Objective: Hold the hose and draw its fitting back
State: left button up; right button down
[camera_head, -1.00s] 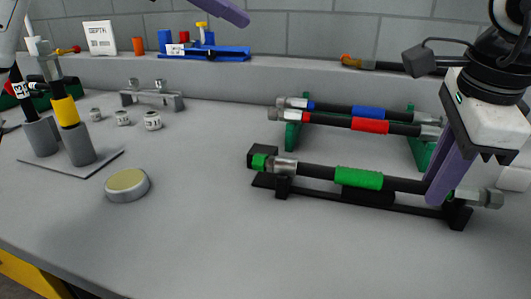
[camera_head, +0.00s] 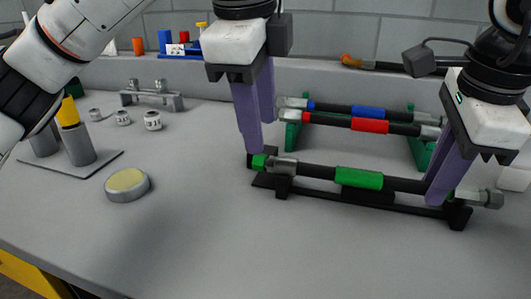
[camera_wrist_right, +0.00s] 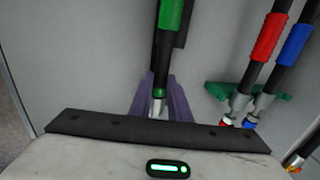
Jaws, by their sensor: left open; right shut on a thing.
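A black hose with a green sleeve (camera_head: 360,179) lies along a black cradle (camera_head: 350,197) at the front. At its left end is a metal fitting (camera_head: 285,168) with a green tip (camera_head: 260,162). My right gripper (camera_head: 438,190) is shut on the hose near its right end. In the right wrist view, the hose (camera_wrist_right: 163,60) runs between the purple fingers. My left gripper (camera_head: 258,138) is open and empty, pointing down just above and behind the green tip. Its fingers seem apart from the fitting; the exact gap is unclear.
Hoses with blue (camera_head: 368,113) and red (camera_head: 370,125) sleeves rest on a green rack (camera_head: 418,150) close behind. A round tin (camera_head: 127,185), small labelled cylinders and a grey post stand (camera_head: 80,147) are at left. The front table is clear.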

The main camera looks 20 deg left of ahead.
aim_at(265, 157)
pick_arm(q)
jog(key=shift+x, duration=3.5)
jog(key=shift+w, duration=0.1)
grip_shut()
